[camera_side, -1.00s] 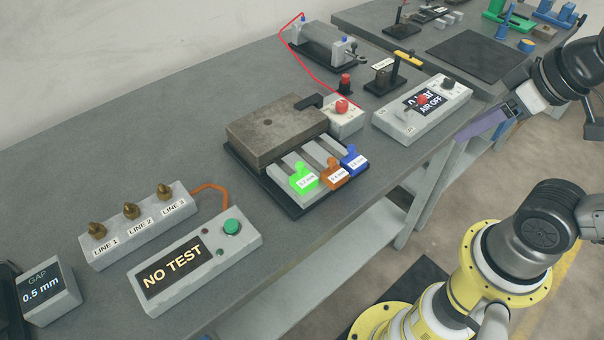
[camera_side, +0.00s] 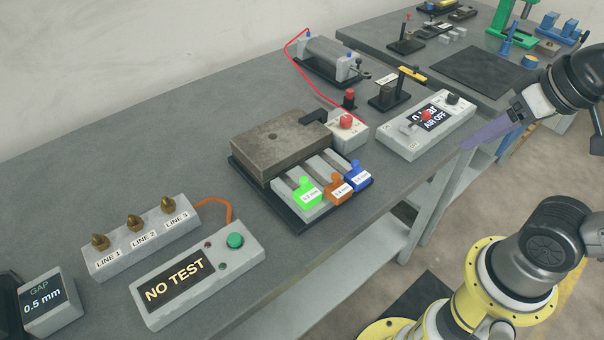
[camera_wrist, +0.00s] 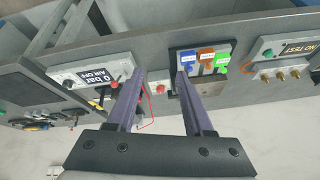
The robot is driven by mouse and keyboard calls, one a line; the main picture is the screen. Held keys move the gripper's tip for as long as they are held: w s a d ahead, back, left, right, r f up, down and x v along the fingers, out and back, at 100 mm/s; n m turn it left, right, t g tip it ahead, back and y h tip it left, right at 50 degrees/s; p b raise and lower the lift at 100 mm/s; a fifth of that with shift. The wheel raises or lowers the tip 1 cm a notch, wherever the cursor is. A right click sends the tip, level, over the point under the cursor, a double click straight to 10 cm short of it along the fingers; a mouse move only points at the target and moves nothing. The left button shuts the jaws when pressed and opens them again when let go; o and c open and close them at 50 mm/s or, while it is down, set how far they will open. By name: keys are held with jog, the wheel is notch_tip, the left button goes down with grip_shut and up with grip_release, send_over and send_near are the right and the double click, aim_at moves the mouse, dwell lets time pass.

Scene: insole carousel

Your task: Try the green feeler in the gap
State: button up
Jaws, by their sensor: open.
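The green feeler (camera_side: 307,194) has a bright green handle with a small white label. It lies in a black tray (camera_side: 297,222), left of an orange feeler (camera_side: 337,190) and a blue feeler (camera_side: 358,178). The strips run back toward a thick grey metal block (camera_side: 280,136). The green handle also shows in the wrist view (camera_wrist: 222,68). My gripper (camera_wrist: 160,78) is open and empty. In the side view, its purple-grey finger is right of the tray, apart from the feelers. A box reading "GAP 0.5 mm" (camera_side: 47,303) stands far left; I cannot make out the gap itself.
A "NO TEST" box (camera_side: 225,268) and a row of brass knobs (camera_side: 134,223) stand left of the tray. A red-button box (camera_side: 352,133) is behind it. An "AIR OFF" box (camera_side: 390,144) stands right. The bench front before the tray is clear.

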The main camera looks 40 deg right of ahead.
jog(key=w+a+r+m+g, duration=0.1)
jog(key=w+a+r+m, duration=0.1)
jog(key=w+r+m, duration=0.4)
jog(key=g, duration=0.4)
send_over(304, 178)
notch_tip(304, 178, down, 6)
notch_tip(304, 178, down, 14)
jog(key=shift+r, duration=0.15)
grip_shut()
